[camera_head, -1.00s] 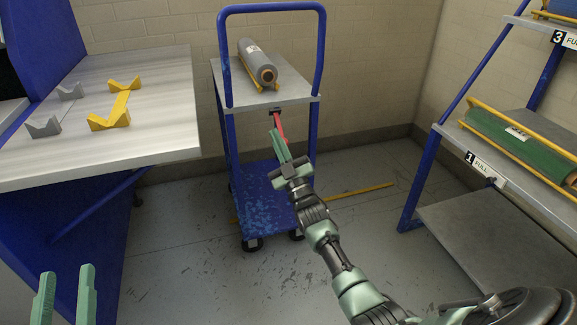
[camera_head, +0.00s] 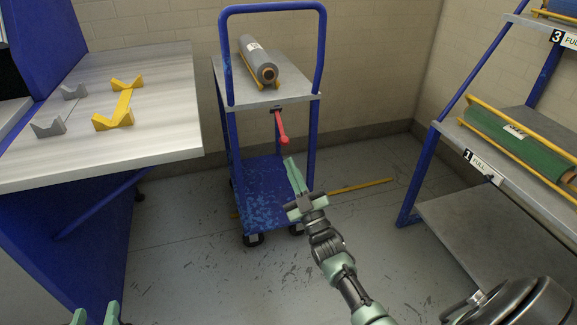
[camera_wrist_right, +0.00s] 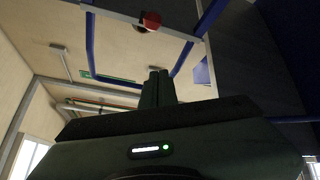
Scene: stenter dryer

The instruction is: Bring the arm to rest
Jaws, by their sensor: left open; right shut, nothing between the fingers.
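My right arm reaches in from the lower right of the head view. Its gripper (camera_head: 294,176) is shut and empty, in front of the blue cart, below and apart from the cart's red handle (camera_head: 283,134). In the right wrist view the shut fingers (camera_wrist_right: 157,88) point toward the cart's underside, and the red knob (camera_wrist_right: 152,21) shows above them. My left gripper (camera_head: 96,316) shows only as two separate fingertips at the bottom left edge of the head view. It is open with nothing visible between the fingers.
The blue cart (camera_head: 265,192) carries a grey roll (camera_head: 258,60) on its top shelf. A table (camera_head: 165,110) with yellow and grey cradles stands left. A rack (camera_head: 420,180) with a green roll stands right. A yellow bar (camera_head: 360,187) lies on the floor. Floor in front is clear.

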